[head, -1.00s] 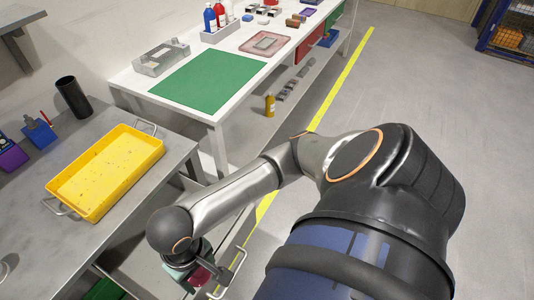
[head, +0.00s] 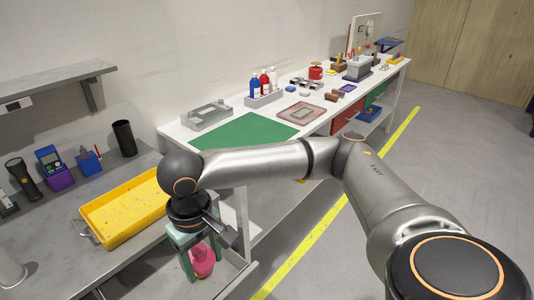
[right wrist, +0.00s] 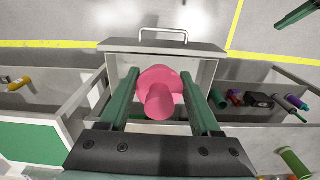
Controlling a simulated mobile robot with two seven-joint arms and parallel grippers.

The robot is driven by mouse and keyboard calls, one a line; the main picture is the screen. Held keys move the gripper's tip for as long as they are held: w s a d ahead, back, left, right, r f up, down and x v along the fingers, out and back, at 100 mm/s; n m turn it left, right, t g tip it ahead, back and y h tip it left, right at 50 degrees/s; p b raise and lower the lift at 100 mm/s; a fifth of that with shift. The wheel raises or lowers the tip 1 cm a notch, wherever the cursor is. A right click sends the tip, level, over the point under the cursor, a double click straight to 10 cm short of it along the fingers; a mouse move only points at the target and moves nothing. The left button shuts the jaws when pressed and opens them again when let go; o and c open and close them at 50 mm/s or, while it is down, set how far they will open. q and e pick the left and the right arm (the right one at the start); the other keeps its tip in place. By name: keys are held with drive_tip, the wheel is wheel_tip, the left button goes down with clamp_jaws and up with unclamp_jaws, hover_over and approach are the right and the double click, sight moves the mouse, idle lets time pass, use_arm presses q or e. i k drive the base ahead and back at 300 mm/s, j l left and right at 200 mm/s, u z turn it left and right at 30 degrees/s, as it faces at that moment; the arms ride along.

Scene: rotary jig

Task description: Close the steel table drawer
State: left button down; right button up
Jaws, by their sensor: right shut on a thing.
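The steel table (head: 60,215) is at the left in the head view. Its drawer is pulled out, and its front panel (right wrist: 165,47) with a bar handle (right wrist: 163,36) shows at the top of the right wrist view. My right gripper (right wrist: 158,75), with dark green fingers, points down into the drawer and is shut on a pink rounded object (right wrist: 160,95). In the head view the gripper (head: 197,262) and pink object (head: 203,260) are beside the table's edge. A dark green finger-like piece (right wrist: 296,14), perhaps of my left gripper, shows at the wrist view's corner.
A yellow tray (head: 120,215) and a black cup (head: 124,138) are on the steel table. A white bench with a green mat (head: 235,131) stands behind. Several tools lie in an open space (right wrist: 245,120) right of the drawer. Floor beyond the drawer front looks clear.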

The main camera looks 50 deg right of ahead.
sight(159, 275)
drive_tip(key=k+l, duration=0.85)
drive_tip(key=k, duration=0.15)
drive_tip(key=l+u, duration=0.05)
